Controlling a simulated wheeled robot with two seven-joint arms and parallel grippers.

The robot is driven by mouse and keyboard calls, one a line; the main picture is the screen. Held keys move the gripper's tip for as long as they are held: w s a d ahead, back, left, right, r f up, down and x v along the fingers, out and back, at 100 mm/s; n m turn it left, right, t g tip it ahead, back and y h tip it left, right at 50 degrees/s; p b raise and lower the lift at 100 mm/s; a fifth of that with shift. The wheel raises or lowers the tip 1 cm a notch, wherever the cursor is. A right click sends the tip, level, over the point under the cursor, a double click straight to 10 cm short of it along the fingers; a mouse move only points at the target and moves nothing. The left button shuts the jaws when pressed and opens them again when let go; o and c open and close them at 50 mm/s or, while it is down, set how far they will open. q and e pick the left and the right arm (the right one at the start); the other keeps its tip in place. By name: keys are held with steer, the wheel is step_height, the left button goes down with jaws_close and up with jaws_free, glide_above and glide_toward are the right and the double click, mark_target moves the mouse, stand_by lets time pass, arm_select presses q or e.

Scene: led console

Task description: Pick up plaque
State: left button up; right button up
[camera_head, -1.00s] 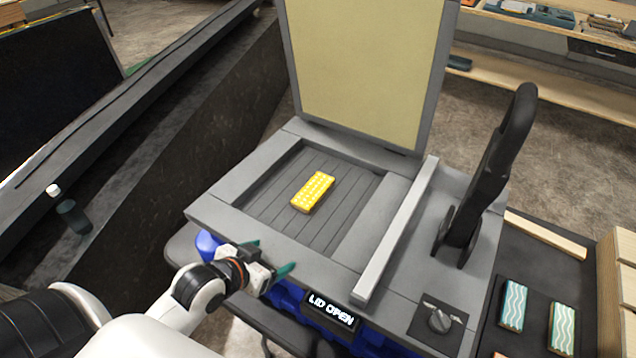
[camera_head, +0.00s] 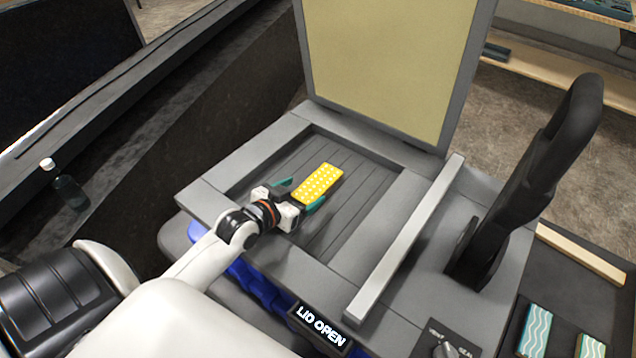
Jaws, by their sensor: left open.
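A yellow plaque (camera_head: 319,183) with pale dots lies in the recessed, slatted bed of the grey console (camera_head: 345,273). My left gripper (camera_head: 299,195) reaches over the bed's front left edge. Its teal-tipped fingers are open, one on each side of the plaque's near end. I cannot tell whether they touch it. My right gripper is not in view.
The console's lid (camera_head: 385,65) stands raised at the back. A light grey bar (camera_head: 408,250) and a tall black lever (camera_head: 535,170) rise to the right. A "LID OPEN" display (camera_head: 320,327) is at the front. Wavy-patterned plaques (camera_head: 535,330) lie on a dark tray at lower right.

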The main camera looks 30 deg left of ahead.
mark_target(317, 183)
arm_select(q)
steer(key=p+x, duration=0.1)
steer(key=x, duration=0.4)
steer(key=shift+r, duration=0.15)
steer(key=shift+w, duration=0.3)
steer(key=shift+s, duration=0.1)
steer(key=shift+c, duration=1.1)
steer(key=c, duration=0.9)
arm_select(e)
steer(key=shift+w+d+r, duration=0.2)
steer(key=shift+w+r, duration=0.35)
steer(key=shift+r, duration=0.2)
